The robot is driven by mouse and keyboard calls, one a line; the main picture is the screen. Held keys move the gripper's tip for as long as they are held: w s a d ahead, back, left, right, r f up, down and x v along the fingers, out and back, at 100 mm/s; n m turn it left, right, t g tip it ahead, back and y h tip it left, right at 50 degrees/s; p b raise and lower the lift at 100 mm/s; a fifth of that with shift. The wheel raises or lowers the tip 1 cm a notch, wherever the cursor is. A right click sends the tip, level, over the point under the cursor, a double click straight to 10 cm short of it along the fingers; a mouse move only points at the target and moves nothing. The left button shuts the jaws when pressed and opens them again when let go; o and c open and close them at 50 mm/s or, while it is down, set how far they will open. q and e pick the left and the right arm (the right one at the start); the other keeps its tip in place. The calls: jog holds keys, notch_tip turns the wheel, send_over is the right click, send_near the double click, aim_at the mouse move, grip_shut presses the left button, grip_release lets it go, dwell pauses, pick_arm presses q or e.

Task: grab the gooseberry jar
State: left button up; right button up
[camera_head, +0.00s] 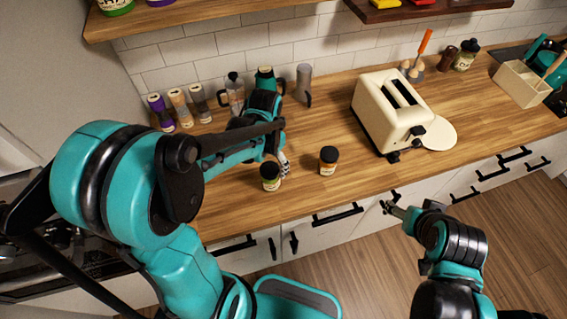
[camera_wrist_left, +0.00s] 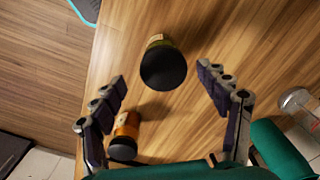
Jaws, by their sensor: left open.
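A jar with a black lid and a yellow-green label, which fits the gooseberry jar (camera_head: 270,178), stands upright near the counter's front edge. In the left wrist view this jar (camera_wrist_left: 163,64) is ahead, between the lines of the two fingers, with its lid facing the camera. My left gripper (camera_head: 280,160) is open and empty, just behind the jar in the head view; the arm partly hides it. A second black-lidded jar, orange (camera_head: 328,161), stands to the right; it also shows beside a finger in the left wrist view (camera_wrist_left: 125,132). My right gripper (camera_head: 391,208) hangs in front of the counter.
A cream toaster (camera_head: 391,112) stands on the wooden counter to the right. Several spice bottles (camera_head: 179,106) and a grey canister (camera_head: 303,84) line the back wall. A shelf (camera_head: 200,16) overhangs at upper left. The counter between orange jar and toaster is clear.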

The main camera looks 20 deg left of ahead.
pick_arm(q)
jog(key=shift+w+d+f, duration=0.1)
jog(key=shift+w+f, duration=0.05)
jog(key=shift+f, duration=0.05)
jog(key=f, duration=0.2)
jog(key=f+b, duration=0.1)
jog(key=f, duration=0.2)
jog(key=f+b, duration=0.1)
jog(key=f, duration=0.1)
jog(key=shift+a+f, duration=0.25)
jog(key=c, duration=1.5)
jog(key=shift+r, duration=0.15)
jog(key=shift+c, duration=0.2)
